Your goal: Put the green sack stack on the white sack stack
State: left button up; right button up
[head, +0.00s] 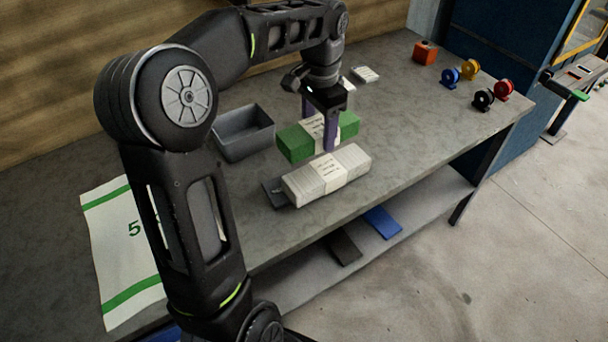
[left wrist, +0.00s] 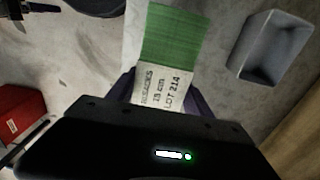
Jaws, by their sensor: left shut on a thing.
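The green sack stack (head: 296,144) has a white printed band around its middle. My left gripper (head: 319,130) is shut on it at the band, with one purple finger on each side. The stack also shows in the left wrist view (left wrist: 172,38), its band lettered and partly hidden by the gripper. The white sack stack (head: 305,186), also banded, lies nearer the table's front edge, on a dark grey plate (head: 274,194). The green stack is just behind the white one, and whether it touches the table I cannot tell. My right gripper is not in view.
A grey open bin (head: 243,152) stands left of the green stack. A white printed sack (head: 120,240) lies at the left. An orange box (head: 426,52) and several coloured tape rolls (head: 468,70) stand at the far right.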

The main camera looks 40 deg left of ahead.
pick_arm(q)
jog(key=shift+w+d, duration=0.1)
jog(key=shift+w, duration=0.1)
jog(key=shift+s+f, duration=0.15)
jog(key=shift+f, duration=0.1)
send_over(318, 172)
notch_tip(318, 172, down, 6)
jog(key=shift+r, duration=0.1)
jog(key=shift+f+p, duration=0.3)
jog(key=shift+f, duration=1.55)
jog(key=shift+f, duration=0.1)
jog(key=shift+f, duration=0.15)
jog(key=o, duration=1.7)
jog(key=shift+c, duration=0.2)
